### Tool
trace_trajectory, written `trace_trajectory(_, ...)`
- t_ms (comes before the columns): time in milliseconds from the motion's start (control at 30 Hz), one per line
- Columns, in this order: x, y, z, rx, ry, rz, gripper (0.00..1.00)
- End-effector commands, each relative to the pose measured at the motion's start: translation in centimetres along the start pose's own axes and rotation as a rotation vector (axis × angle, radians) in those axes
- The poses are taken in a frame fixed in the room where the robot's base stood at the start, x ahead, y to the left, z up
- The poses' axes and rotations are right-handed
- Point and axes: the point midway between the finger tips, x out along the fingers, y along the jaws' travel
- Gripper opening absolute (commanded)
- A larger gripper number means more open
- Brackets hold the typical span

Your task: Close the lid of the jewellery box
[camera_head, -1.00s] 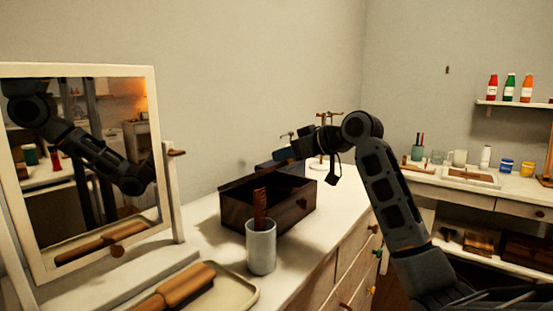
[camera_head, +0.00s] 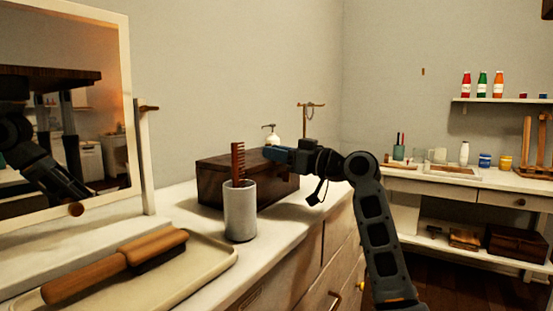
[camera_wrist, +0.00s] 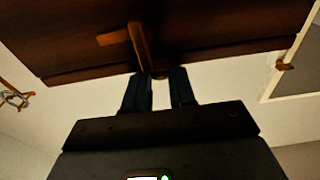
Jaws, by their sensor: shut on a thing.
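The jewellery box (camera_head: 212,185) is dark brown wood and stands on the white dresser top behind the grey cup. Its lid (camera_head: 235,155) looks down over the box; I cannot tell if it sits fully flush. My gripper (camera_head: 268,153) is at the right part of the box, level with the lid.
A grey cup (camera_head: 240,212) holding a brown comb (camera_head: 238,163) stands close in front of the box. A tray (camera_head: 200,268) with a wooden brush (camera_head: 115,265) lies nearer. A mirror (camera_head: 130,100) stands at left. A jewellery stand (camera_head: 311,118) is behind my arm.

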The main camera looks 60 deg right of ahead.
Motion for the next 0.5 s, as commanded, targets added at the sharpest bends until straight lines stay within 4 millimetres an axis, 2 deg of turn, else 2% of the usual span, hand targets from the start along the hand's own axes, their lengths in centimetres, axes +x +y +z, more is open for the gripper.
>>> trace_trajectory(467,-0.08,0.06,0.24,0.002,0.008,0.001,0.00)
trace_trajectory(500,-0.07,0.06,0.25,0.002,0.008,0.001,0.27)
